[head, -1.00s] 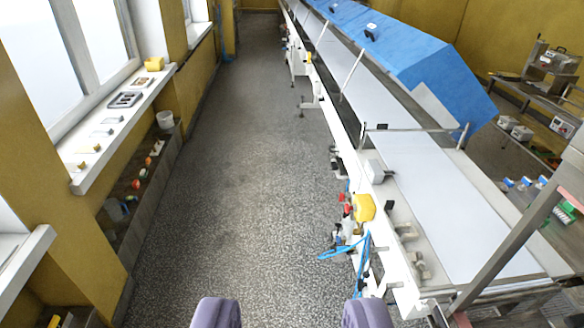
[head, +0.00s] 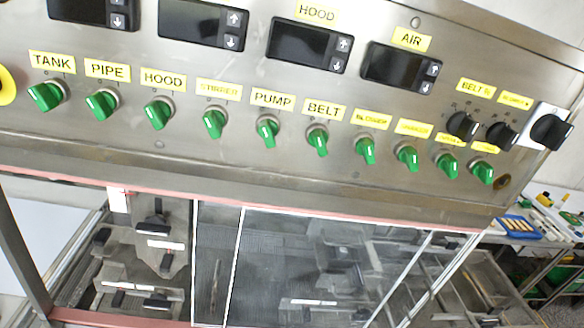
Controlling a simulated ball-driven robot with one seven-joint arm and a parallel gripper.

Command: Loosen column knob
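No column and no knob that I can tell to be a column knob shows in the head view. A steel control panel (head: 215,163) fills the upper part. It carries a row of green knobs, from the TANK knob (head: 46,96) past the PUMP knob (head: 268,131) to the BELT knob (head: 318,141) and on to the right. Black knobs sit at the right end, one (head: 551,132) on a pale plate. My gripper is out of view, so its fingers and their opening are hidden.
Dark displays (head: 308,46) sit above the knobs. Clear framed doors (head: 300,265) lie below the panel, with black-handled parts (head: 140,297) to their left. A table with a blue tray (head: 515,228) stands at the right. Part of a yellow object (head: 6,86) shows at the left edge.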

